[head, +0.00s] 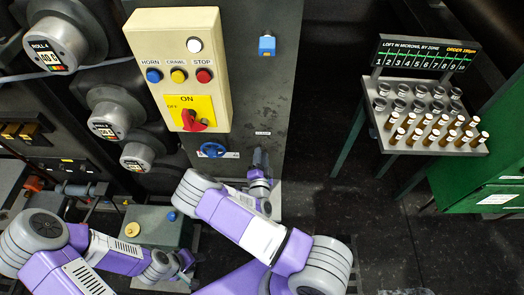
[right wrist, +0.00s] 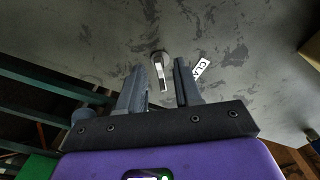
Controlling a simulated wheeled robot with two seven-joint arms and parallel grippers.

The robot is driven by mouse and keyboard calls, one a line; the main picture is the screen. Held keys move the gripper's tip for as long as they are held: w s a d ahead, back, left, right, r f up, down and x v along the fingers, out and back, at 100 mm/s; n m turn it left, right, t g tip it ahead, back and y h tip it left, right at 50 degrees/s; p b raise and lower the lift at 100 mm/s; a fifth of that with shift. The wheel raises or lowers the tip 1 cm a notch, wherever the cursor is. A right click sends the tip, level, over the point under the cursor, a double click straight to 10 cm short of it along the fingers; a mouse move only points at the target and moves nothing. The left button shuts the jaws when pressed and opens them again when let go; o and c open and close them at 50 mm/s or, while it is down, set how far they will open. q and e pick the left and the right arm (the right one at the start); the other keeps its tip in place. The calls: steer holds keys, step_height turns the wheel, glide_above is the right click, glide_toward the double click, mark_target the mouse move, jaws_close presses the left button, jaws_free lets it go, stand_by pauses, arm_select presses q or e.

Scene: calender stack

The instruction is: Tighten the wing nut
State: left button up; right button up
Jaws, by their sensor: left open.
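In the right wrist view, a small pale metallic piece (right wrist: 160,58), perhaps the wing nut, stands out from the dark panel beyond my fingertips. Its wings cannot be made out. A white label reading "CLA…" (right wrist: 201,69) is just right of it. My right gripper (right wrist: 160,76) is open, its two dark fingers spread to either side of that piece in the picture; contact cannot be told. In the head view, my right gripper (head: 259,158) is at the panel just below the small label (head: 263,133) and hides the piece. My left gripper (head: 187,260) is open, low beside the green box.
A green box (head: 148,228) is lower left. Rollers line the left. A sample rack (head: 428,112) stands right, past open floor.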

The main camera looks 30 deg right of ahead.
mark_target(263, 148)
steer(key=shift+x, duration=1.35)
jaws_close()
